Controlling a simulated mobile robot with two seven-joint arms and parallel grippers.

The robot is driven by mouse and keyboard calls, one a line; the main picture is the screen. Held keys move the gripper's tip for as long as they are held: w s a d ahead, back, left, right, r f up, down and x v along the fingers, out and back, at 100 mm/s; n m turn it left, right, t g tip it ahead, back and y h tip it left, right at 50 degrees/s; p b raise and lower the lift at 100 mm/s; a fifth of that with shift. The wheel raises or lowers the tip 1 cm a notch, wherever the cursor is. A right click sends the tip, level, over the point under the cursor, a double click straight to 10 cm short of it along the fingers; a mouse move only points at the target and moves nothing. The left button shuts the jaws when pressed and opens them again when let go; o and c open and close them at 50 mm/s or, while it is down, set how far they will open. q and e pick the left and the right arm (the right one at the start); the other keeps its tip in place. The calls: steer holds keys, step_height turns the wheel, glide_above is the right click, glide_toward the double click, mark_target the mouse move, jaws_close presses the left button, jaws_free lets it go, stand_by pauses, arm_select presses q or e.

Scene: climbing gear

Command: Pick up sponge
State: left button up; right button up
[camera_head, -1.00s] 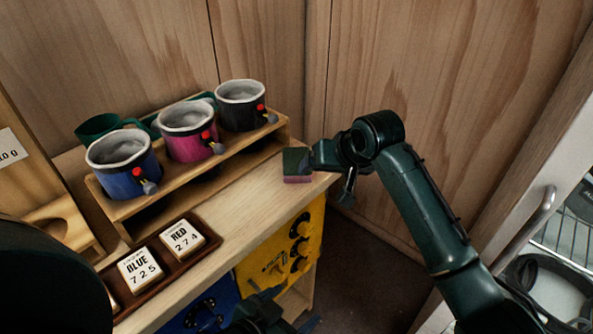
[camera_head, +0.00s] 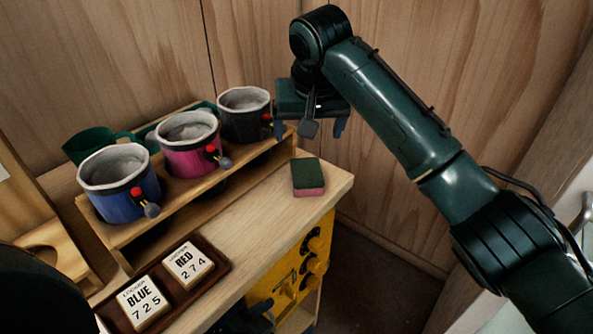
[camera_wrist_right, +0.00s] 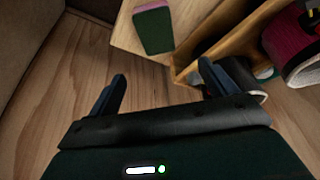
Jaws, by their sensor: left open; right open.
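The sponge (camera_head: 308,178), green on top and pink below, lies flat near the right end of the wooden counter. It also shows in the right wrist view (camera_wrist_right: 153,29), beyond the fingers. My right gripper (camera_head: 309,127) is open and empty, raised above and behind the sponge, not touching it. Its two fingers (camera_wrist_right: 162,88) are spread apart in the right wrist view. My left gripper (camera_head: 247,318) is partly seen at the bottom edge, dark, low in front of the yellow box, and open.
Blue (camera_head: 120,190), pink (camera_head: 188,150) and black (camera_head: 243,120) chalk bags stand in a wooden rack (camera_head: 190,187) left of the sponge. A brown tray (camera_head: 222,268) holds number tiles. A yellow box (camera_head: 292,270) sits under the counter. The counter around the sponge is clear.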

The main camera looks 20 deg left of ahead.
mark_target(306, 166)
steer(key=x, duration=1.3)
steer(key=shift+w+d, duration=0.1)
steer(key=shift+d, duration=0.05)
steer(key=shift+c, duration=0.6)
steer(key=c, duration=1)
steer(key=shift+c, duration=0.2)
steer(key=shift+r, duration=0.2)
steer(key=shift+d, duration=0.35)
steer(key=s+d, duration=0.3)
steer(key=d, duration=0.5)
steer(key=s+d, duration=0.3)
steer(key=d, duration=0.5)
